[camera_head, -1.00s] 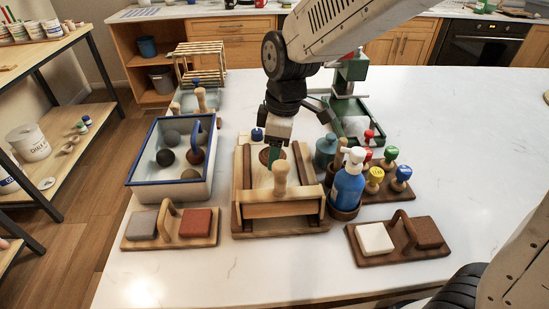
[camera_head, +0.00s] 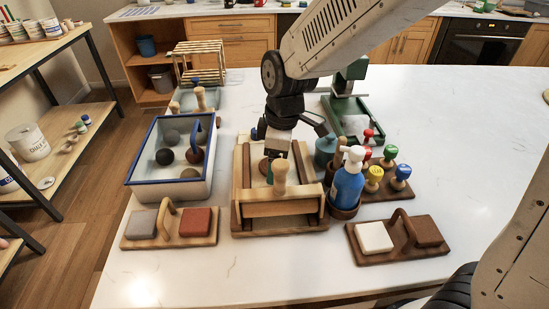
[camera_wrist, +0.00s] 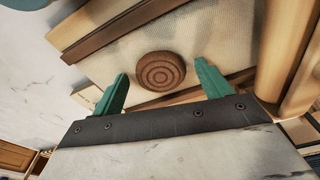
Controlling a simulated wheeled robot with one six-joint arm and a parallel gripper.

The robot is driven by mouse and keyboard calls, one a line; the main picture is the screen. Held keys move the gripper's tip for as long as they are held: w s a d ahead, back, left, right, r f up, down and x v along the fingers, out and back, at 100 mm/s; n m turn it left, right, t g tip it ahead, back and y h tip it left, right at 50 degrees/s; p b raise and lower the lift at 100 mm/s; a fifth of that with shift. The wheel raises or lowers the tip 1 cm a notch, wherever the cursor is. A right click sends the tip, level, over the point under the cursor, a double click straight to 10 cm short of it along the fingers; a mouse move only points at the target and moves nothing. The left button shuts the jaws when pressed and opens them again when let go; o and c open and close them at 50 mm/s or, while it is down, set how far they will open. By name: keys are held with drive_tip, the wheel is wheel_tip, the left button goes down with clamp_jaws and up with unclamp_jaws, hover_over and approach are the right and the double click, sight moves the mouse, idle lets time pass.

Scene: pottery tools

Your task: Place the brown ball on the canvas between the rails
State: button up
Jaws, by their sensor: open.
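The brown ball (camera_wrist: 161,71), marked with rings, rests on the pale canvas (camera_wrist: 215,30) in the wrist view, between the dark rails. My gripper (camera_wrist: 163,76) is open, with one teal finger on each side of the ball and visible gaps between. Whether the fingers touch the canvas cannot be told. In the head view my gripper (camera_head: 271,170) is low over the wooden slab frame, behind its roller handle, and mostly hides the ball. The left dark rail (camera_head: 247,178) and right rail (camera_head: 305,165) run along the frame.
A blue-rimmed tray (camera_head: 130,183) with several balls stands left of the frame. A blue spray bottle (camera_head: 347,185) and several coloured stamps (camera_head: 374,175) stand close on the right. Two sponge boards (camera_head: 185,240) (camera_head: 400,250) lie in front. The table is clear at the front middle.

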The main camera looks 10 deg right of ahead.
wheel_tip(320, 180, up, 12)
drive_tip(key=d, duration=0.1)
drive_tip(key=shift+s+d, duration=0.2)
drive_tip(key=s+d+r+m, duration=0.1)
drive_tip(key=s+d+m, duration=0.1)
drive_tip(key=s+d, duration=0.1)
drive_tip(key=s+d+r+m, duration=0.1)
drive_tip(key=s+d+m, duration=0.2)
drive_tip(key=d, duration=0.2)
drive_tip(key=s+d+m, duration=0.2)
drive_tip(key=s+d, duration=0.1)
drive_tip(key=d, duration=0.1)
drive_tip(key=shift+r+t+h, duration=0.3)
drive_tip(key=shift+r+t, duration=0.1)
drive_tip(key=s+d+f+m, duration=0.2)
drive_tip(key=s+d+m, duration=0.5)
drive_tip(key=s, duration=0.3)
drive_tip(key=shift+s+m+h, duration=0.4)
drive_tip(key=shift+m, duration=0.2)
drive_tip(key=shift+f, duration=0.1)
